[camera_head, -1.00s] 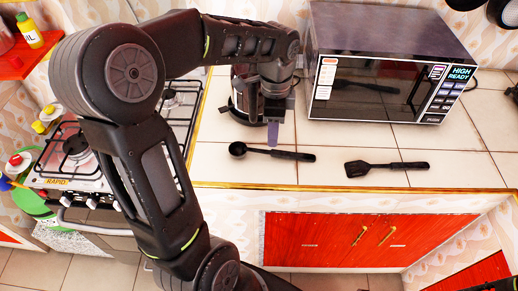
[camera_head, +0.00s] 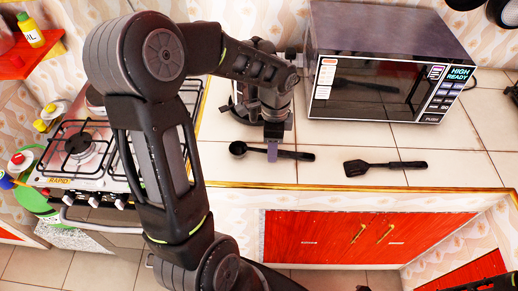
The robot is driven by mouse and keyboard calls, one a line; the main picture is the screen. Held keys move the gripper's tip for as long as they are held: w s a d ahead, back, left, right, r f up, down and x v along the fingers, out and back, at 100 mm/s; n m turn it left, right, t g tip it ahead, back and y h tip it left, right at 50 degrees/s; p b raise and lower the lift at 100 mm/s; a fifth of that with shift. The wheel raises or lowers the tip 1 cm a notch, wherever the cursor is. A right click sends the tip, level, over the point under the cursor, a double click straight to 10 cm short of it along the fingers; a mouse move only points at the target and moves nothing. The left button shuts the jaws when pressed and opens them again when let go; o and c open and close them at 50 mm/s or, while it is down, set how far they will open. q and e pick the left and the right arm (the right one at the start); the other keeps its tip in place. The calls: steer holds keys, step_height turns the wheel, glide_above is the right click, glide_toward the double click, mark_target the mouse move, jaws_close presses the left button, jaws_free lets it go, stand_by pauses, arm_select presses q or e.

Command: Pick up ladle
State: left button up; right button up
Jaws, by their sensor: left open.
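A black ladle (camera_head: 299,156) lies on the white tiled counter, its round bowl to the left and its handle pointing right. My left gripper (camera_head: 273,151) is right over the ladle, between the bowl and the outer part of the handle, pointing down. Its jaws are open, and a finger hides a short piece of the handle. I cannot tell whether the finger touches it. My right gripper is not in view.
A black spatula (camera_head: 385,167) lies to the right of the ladle. A microwave (camera_head: 389,62) stands behind them. A gas stove (camera_head: 81,153) is on the left. The counter's front edge (camera_head: 330,187) runs just before the ladle.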

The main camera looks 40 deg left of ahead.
arm_select(q)
steer(key=shift+f, duration=0.4)
jaws_close()
stand_by(0.6)
